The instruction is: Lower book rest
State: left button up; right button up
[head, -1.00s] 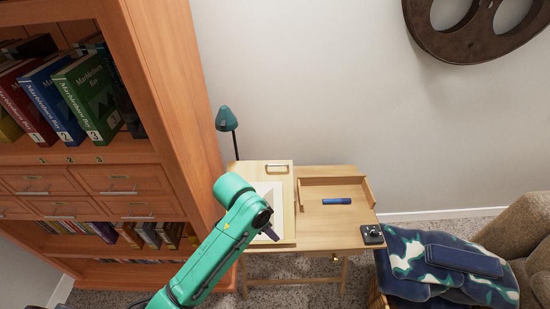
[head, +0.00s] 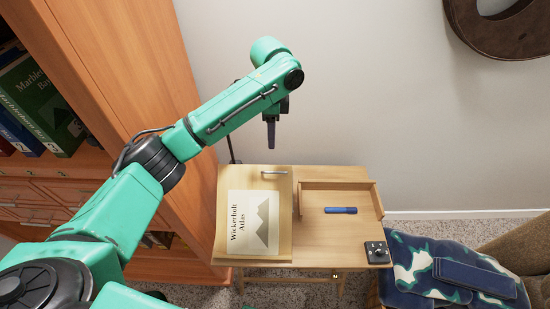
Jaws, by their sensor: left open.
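The book rest (head: 279,222) is a light wood panel on the left part of the small desk. Its far edge carries a metal bar handle (head: 274,173). I cannot tell from this view how steeply the panel is tilted. My left gripper (head: 270,145) points down above and behind the panel's far edge, close to the handle in the picture but apart from it. It is open and empty. My right gripper is not in view.
The desk's right part (head: 335,240) holds a blue marker (head: 341,210), a low wooden tray edge (head: 335,185) and a small black device (head: 377,252). A tall bookcase (head: 130,80) stands close on the left. An armchair with a patterned blanket (head: 425,270) is at right.

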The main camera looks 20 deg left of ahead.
aim_at(272, 172)
pick_arm(q)
jog(key=f, duration=0.4)
jog(key=f+p, duration=0.1)
jog(key=f, duration=0.8)
jog(key=shift+s+p, duration=0.3)
jog(key=shift+p, duration=0.05)
jog(key=shift+f, duration=0.3)
jog(key=shift+c, duration=0.4)
grip_shut()
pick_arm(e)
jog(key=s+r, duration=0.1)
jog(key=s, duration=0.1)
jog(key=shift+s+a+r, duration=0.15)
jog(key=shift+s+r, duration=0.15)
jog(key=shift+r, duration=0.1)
